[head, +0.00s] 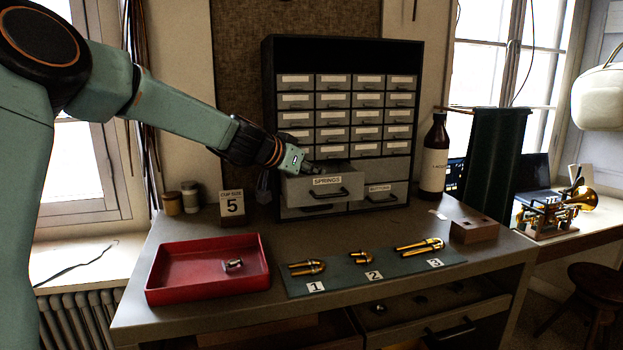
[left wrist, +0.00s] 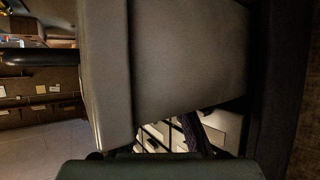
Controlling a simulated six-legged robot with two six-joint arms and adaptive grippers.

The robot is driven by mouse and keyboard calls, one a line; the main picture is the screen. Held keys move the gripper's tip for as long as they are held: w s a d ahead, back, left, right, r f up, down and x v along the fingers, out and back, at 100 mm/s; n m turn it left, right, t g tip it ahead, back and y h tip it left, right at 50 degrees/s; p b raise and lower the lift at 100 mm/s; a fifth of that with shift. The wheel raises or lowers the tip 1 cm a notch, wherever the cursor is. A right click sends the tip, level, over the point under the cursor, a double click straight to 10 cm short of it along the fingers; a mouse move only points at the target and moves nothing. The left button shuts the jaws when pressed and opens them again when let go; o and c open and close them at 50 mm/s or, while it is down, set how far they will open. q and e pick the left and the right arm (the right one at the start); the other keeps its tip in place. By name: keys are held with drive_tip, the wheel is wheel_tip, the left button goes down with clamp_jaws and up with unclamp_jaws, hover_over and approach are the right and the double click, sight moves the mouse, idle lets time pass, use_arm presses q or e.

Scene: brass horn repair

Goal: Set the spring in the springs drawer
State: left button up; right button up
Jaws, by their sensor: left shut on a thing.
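The springs drawer (head: 322,190), grey with a SPRINGS label and a dark handle, is pulled out from the black cabinet. My left gripper (head: 312,167) is at the drawer's open top, near its left rear, with its fingers partly hidden. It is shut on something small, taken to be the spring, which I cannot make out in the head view. In the left wrist view a large grey panel (left wrist: 185,60) fills the middle, close to the camera. A dark ribbed strip (left wrist: 192,130) shows below it; I cannot tell what it is. My right gripper is out of view.
Small closed drawers (head: 334,117) fill the cabinet above. A closed buttons drawer (head: 380,196) is at the right. A red tray (head: 164,274) holds a small metal part (head: 233,265). Several brass pieces lie on a numbered mat (head: 400,268). A brown bottle (head: 434,160) stands right of the cabinet.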

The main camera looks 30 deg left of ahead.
use_arm(q)
drive_tip(key=shift+w, duration=0.2)
drive_tip(key=shift+s, duration=0.25)
drive_tip(key=shift+s+f+b, duration=0.1)
drive_tip(key=shift+f+b, duration=0.05)
drive_tip(key=shift+b, duration=0.15)
drive_tip(key=o, duration=0.4)
drive_tip(key=shift+c, duration=0.2)
drive_tip(key=shift+o, duration=0.3)
drive_tip(key=shift+w+f, duration=0.1)
drive_tip(key=shift+w, duration=0.2)
drive_tip(key=shift+s, duration=0.1)
